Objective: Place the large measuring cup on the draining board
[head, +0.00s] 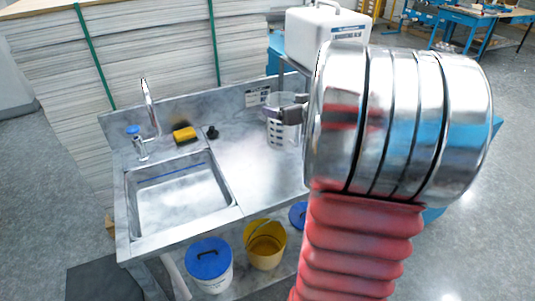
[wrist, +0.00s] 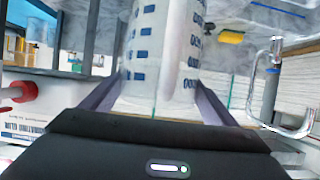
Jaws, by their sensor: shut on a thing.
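The large measuring cup (head: 283,130) is a clear, whitish cup with dark graduation marks. In the head view it is upright over the right part of the draining board (head: 240,150), and I cannot tell whether its base touches the board. My gripper (head: 288,114) is shut on the cup, with the rest of it mostly hidden behind my arm. In the wrist view the cup (wrist: 163,50) stands between the two fingers (wrist: 160,98), its blue marks and numbers showing.
The sink basin (head: 180,195) is left of the board, with a tap (head: 150,108) behind it. A yellow sponge (head: 185,135) and a small black stopper (head: 212,132) lie at the back. A white canister (head: 325,40) stands beyond. Buckets (head: 209,262) sit below. The board's middle is clear.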

